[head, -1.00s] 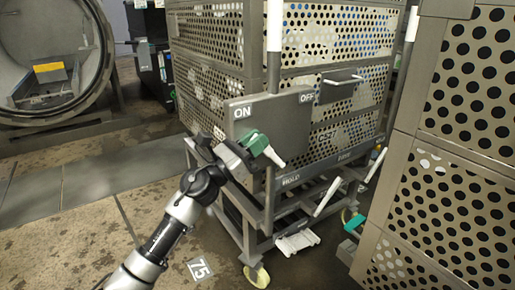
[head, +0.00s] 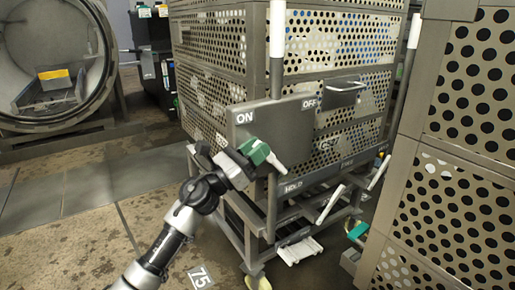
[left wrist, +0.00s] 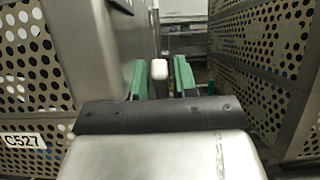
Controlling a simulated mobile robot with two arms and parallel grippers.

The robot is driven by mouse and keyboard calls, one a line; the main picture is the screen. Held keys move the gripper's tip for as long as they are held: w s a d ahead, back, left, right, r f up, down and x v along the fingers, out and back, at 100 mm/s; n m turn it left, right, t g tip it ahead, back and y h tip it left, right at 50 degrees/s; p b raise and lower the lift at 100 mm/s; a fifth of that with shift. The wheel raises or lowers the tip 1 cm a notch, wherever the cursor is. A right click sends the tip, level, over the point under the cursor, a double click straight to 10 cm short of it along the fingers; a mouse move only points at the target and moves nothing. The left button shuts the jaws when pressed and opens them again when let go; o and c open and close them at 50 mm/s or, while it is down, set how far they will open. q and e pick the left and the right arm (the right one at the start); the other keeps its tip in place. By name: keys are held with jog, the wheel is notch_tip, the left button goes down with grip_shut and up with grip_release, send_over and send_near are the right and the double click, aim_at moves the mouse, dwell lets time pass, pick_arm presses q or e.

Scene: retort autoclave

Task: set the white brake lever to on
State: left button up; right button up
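The white brake lever (head: 276,164) stands out from the front of the grey panel (head: 285,118) on the perforated cart. The panel reads ON at its upper left, OFF at its upper right and HOLD low down. The lever is low on the panel, below both upper labels. My left gripper (head: 260,152) is at the lever, with green fingers. In the left wrist view, the lever's white end (left wrist: 160,69) shows between the two green fingers (left wrist: 161,80), with a gap on each side. The fingers are open. My right gripper is not in view.
Another perforated cart (head: 455,180) stands close on the right. Other white handles (head: 330,204) and a white pedal (head: 299,250) are low on the cart. An open round autoclave (head: 95,60) is at the back left. The floor at the left is clear.

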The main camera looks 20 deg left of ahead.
pick_arm(q)
jog(key=v, duration=1)
jog(key=shift+s, duration=0.2)
jog(key=shift+a+f, duration=0.1)
jog(key=shift+f, duration=0.05)
